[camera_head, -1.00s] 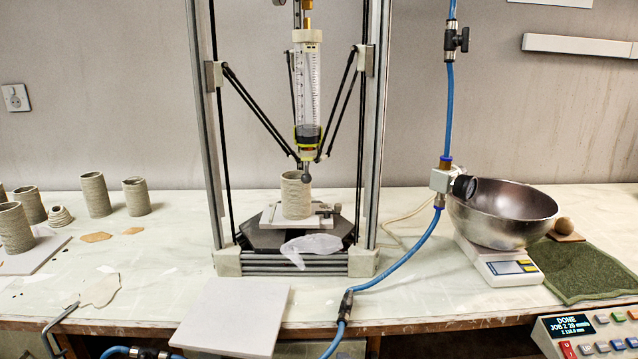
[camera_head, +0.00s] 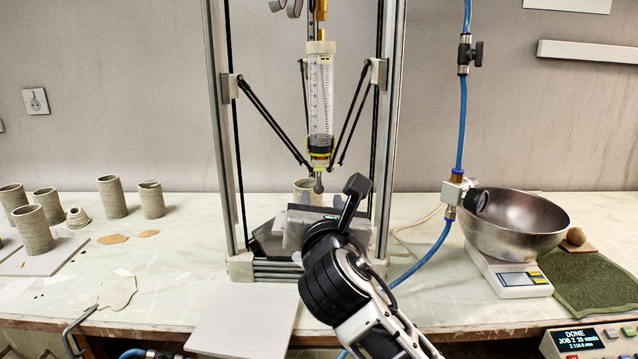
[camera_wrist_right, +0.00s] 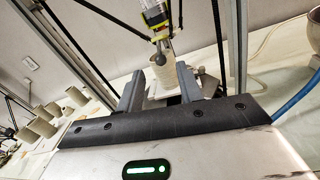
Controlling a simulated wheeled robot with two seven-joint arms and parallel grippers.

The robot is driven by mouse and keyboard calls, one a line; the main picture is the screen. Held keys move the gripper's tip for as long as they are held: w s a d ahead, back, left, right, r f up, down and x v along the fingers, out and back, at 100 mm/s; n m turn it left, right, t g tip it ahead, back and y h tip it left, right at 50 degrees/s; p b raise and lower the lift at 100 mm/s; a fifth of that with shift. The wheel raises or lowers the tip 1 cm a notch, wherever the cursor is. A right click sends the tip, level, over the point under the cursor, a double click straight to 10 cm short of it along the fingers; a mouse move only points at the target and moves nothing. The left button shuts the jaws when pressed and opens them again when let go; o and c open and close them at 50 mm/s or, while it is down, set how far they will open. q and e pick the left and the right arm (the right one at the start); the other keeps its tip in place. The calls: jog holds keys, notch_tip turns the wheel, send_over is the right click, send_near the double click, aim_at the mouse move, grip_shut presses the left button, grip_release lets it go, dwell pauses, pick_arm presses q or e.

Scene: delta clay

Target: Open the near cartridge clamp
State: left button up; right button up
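The clear cartridge (camera_head: 320,95) hangs upright in the printer frame, with a yellow-green and black collar (camera_head: 320,148) at its lower end and a nozzle below. This collar also shows in the right wrist view (camera_wrist_right: 157,24). I cannot tell which part is the near clamp or whether it is open. My right gripper (camera_wrist_right: 160,74) has its two fingers wide apart with nothing between them gripped. It points at the printer, below the collar and in front of the clay cup (camera_wrist_right: 162,76). In the head view its palm hides most of the print bed. My left gripper is out of view.
Metal uprights (camera_head: 391,120) and black delta rods flank the cartridge. A blue hose with a valve (camera_head: 463,190) runs at the right, beside a steel bowl (camera_head: 515,225) on a scale. Clay cylinders (camera_head: 112,197) stand at the left. A pale board (camera_head: 245,318) lies at the front edge.

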aim_at(320, 188)
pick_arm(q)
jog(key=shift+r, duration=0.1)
pick_arm(e)
jog(key=w, duration=0.8)
jog(key=shift+w+a, duration=0.1)
jog(key=shift+a, duration=0.15)
